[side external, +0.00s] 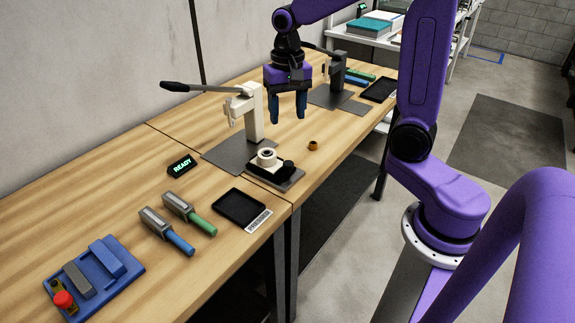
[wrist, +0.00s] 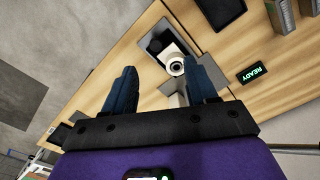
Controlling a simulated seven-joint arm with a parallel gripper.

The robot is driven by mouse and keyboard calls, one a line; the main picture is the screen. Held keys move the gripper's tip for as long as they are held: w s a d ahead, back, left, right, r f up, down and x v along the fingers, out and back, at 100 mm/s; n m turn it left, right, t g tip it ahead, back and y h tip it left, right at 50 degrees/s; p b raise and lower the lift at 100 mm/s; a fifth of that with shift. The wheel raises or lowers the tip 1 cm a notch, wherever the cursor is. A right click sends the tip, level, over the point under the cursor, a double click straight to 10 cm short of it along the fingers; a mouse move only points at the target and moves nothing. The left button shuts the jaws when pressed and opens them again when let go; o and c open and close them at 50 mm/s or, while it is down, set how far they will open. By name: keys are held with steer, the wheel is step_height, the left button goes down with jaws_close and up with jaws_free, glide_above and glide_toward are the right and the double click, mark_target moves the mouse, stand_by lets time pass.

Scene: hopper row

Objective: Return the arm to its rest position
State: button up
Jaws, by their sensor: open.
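My gripper (side external: 288,108) hangs from my purple arm above the far part of the wooden bench, pointing down. Its two blue fingers are apart with nothing between them. In the side external view it is clear of the bench, to the right of the white lever press (side external: 253,112). In the wrist view my gripper (wrist: 160,90) shows both fingers spread, with a white round part (wrist: 176,66) seen beyond and near the right finger. That white part sits on a dark fixture (side external: 284,180) in front of the press.
A small brown ring (side external: 313,146) lies on the bench. A second, dark press (side external: 338,72) stands behind my gripper. A READY display (side external: 182,165), two handled tools (side external: 176,225), a black tray (side external: 239,208) and a blue holder (side external: 110,262) with a red button are nearer.

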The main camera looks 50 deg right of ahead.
steer(key=s+a+f+n, duration=0.1)
steer(key=s+a+n, duration=0.2)
steer(key=s+n, duration=0.6)
steer(key=s+a+f+n, duration=0.1)
steer(key=s+a+n, duration=0.3)
steer(key=s+n, duration=0.6)
steer(key=s, duration=0.4)
steer(key=shift+a+f, duration=0.2)
steer(key=shift+f, duration=0.1)
